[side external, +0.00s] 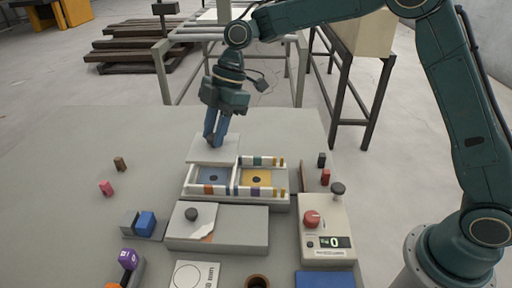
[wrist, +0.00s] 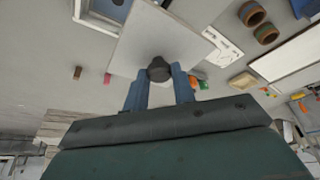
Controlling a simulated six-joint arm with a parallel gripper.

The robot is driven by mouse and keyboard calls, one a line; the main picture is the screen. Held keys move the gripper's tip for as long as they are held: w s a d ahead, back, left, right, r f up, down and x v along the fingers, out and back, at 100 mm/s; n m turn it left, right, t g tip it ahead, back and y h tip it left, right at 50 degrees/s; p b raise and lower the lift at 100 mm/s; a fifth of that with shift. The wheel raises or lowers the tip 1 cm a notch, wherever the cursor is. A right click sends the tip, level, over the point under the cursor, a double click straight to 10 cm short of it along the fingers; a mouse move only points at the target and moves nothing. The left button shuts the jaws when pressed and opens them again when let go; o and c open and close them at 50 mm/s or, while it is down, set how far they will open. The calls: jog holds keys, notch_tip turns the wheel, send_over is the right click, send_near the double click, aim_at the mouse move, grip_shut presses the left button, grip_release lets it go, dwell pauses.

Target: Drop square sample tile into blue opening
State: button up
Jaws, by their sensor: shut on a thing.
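My gripper (side external: 213,140) is shut on the dark knob (wrist: 159,69) of a flat white square plate, which looks like the sample tile (side external: 212,151). In the wrist view the tile (wrist: 150,38) spreads out beyond the blue fingers (wrist: 160,88). In the side view it appears over the back left of a white-framed box, hiding that part; its exact height is unclear. The box's left opening is blue (side external: 211,177) with a dark centre spot. The right opening is yellow (side external: 257,179) with a similar spot.
In front of the box stands a grey block with a knobbed, chipped white plate (side external: 196,220). At right is a control box with a red knob (side external: 312,219) and a display. A blue block (side external: 146,223) and small coloured pieces lie at left. The table's back left is clear.

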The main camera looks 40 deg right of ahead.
jog(key=w+d+f, duration=0.2)
jog(key=w+f, duration=0.3)
jog(key=w, duration=0.1)
jog(key=shift+w+d, duration=0.15)
jog(key=shift+f, duration=0.25)
jog(key=shift+f, duration=2.7)
jog(key=shift+f, duration=2.1)
dwell(0.4)
jog(key=o, duration=1.1)
jog(key=shift+r, duration=0.1)
jog(key=v, duration=1.3)
jog(key=shift+d+r, duration=0.2)
jog(key=shift+r, duration=0.05)
